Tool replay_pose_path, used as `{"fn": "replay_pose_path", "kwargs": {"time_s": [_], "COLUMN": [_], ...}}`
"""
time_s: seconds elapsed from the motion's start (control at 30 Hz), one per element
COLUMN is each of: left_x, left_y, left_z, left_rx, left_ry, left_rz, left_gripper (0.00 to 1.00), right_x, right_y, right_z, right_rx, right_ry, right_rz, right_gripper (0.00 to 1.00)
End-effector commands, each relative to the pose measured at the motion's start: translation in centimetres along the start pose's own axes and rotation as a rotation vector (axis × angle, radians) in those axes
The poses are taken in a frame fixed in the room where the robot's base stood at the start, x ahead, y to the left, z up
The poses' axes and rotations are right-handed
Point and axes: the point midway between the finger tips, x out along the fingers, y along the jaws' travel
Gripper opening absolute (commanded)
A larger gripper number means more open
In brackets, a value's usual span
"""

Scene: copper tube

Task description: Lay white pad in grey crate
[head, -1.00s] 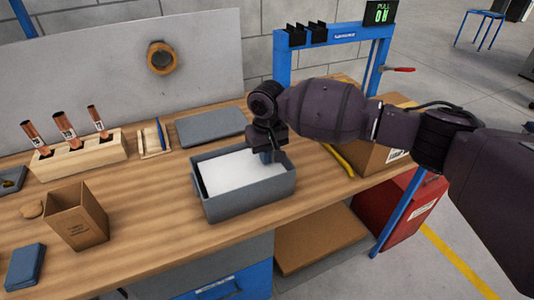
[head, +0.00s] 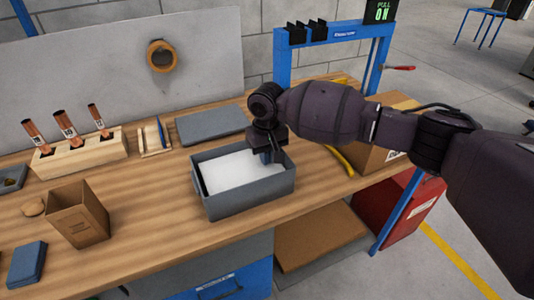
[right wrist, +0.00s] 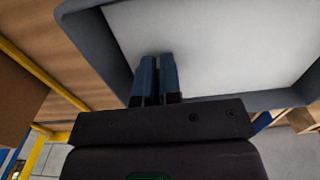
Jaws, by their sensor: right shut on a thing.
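The grey crate (head: 245,202) stands on the wooden bench, open at the top. The white pad (head: 235,175) lies flat inside it, below the rim, and covers most of the crate's inside. My right gripper (head: 267,157) reaches down into the crate at its back right corner, with its blue fingers at the pad's edge. In the right wrist view the fingers (right wrist: 155,72) are close together and shut at the pad (right wrist: 220,45); the pinched edge itself is hidden. The crate wall (right wrist: 90,45) shows around the pad there. My left gripper is not in view.
A grey lid-like slab (head: 211,126) lies behind the crate. A wooden block with copper tubes (head: 80,155), an open cardboard box (head: 78,216) and a blue case (head: 27,265) are to the left. A cardboard box (head: 375,150) stands right. The bench front is clear.

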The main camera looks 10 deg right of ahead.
Motion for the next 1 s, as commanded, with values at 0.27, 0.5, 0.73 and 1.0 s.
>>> {"fn": "replay_pose_path", "kwargs": {"time_s": [0.27,0.5,0.73,1.0], "left_x": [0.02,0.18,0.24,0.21], "left_y": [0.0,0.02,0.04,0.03], "left_z": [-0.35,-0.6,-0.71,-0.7], "left_rx": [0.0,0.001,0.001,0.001], "left_ry": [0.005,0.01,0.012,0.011], "left_rz": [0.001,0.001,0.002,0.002], "left_gripper": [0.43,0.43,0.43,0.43], "right_x": [0.36,0.38,0.37,0.09], "right_y": [-0.01,0.0,0.0,0.01], "right_z": [0.0,0.0,0.01,-0.01], "right_rx": [0.0,0.0,0.0,0.0], "right_ry": [0.0,0.0,0.0,0.0], "right_rz": [-0.001,0.0,0.0,0.0], "right_gripper": [0.0,0.1,0.35,0.35]}}
